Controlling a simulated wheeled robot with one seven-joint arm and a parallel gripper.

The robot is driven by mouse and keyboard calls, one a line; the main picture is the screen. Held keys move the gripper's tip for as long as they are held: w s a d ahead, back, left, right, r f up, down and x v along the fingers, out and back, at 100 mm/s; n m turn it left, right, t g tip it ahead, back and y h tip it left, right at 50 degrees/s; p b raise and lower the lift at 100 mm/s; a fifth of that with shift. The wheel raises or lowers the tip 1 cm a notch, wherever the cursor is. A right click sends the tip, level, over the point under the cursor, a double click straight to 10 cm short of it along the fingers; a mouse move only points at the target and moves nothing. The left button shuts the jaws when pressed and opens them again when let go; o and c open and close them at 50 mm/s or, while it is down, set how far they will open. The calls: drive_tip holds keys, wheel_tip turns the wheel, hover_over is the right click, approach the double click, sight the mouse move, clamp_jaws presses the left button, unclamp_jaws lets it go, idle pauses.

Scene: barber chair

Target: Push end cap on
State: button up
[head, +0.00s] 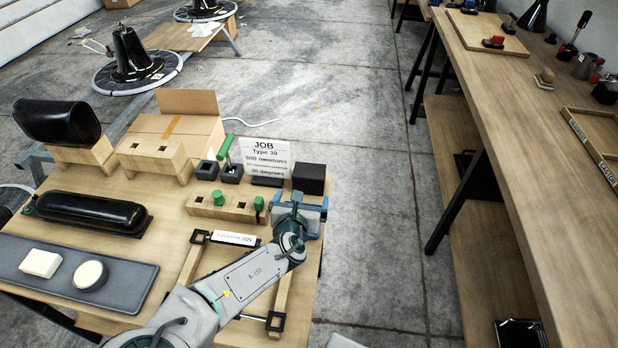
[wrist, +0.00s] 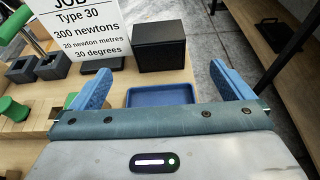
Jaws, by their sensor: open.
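I cannot tell for certain which part is the end cap. Small green pieces stand in a wooden block with square holes: one green piece (head: 218,197) near its middle and another (head: 259,204) at its right end. Two wooden rails lie on the table, with black square fittings (head: 275,324) at their ends; my arm hides part of them. My gripper (head: 301,207) is over the table's right side, open, with blue fingers. In the wrist view, the gripper (wrist: 163,84) has nothing held between its fingers; a blue tray (wrist: 160,96) shows beyond and below.
A job card (head: 264,157), a black box (head: 308,179) and dark square holders (head: 231,173) stand beyond the gripper. A black pad (head: 88,211) and a grey mat (head: 130,274) lie left. Open floor separates this table from the long bench (head: 540,170).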

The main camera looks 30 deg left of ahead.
sight(308, 175)
drive_tip(key=b+x, duration=0.7)
drive_tip(key=x, duration=0.6)
drive_tip(key=shift+a, duration=0.15)
drive_tip(key=shift+w+a, duration=0.15)
drive_tip(key=shift+w, duration=0.2)
drive_tip(key=shift+r, duration=0.1)
drive_tip(key=c, duration=0.9)
